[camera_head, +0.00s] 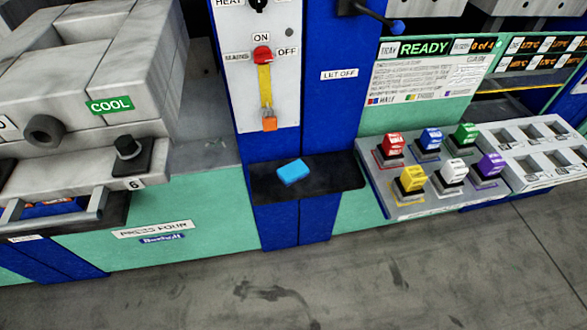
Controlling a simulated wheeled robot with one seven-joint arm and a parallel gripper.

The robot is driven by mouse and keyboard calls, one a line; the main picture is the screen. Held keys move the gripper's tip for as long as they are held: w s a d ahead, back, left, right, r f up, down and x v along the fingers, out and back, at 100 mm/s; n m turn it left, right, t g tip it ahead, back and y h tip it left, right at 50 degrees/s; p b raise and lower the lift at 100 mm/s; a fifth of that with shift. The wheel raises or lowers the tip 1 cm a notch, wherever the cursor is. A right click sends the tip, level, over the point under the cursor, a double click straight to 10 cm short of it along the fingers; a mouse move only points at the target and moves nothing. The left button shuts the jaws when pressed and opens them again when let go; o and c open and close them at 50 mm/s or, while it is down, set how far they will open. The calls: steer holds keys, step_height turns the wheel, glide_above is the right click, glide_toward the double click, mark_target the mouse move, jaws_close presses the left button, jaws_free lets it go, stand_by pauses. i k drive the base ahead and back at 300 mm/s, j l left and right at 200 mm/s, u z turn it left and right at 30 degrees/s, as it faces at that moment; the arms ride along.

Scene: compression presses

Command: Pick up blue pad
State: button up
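The blue pad (293,172) is a small light-blue block. It lies flat and slightly turned on a black shelf (335,180) that sticks out from a dark blue column (337,110). Nothing covers it and nothing touches it except the shelf. My gripper is not in this view.
Left of the shelf stands a grey press (90,60) with a green COOL label. Above the shelf is a white panel (285,60) with a red switch and an orange block. To the right, a grey tray (400,207) holds several coloured stamp-like blocks. The floor (300,285) in front is clear.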

mark_target(289, 174)
steer(key=i+l, duration=0.3)
steer(key=i+l+u, duration=0.1)
steer(key=u, duration=1.5)
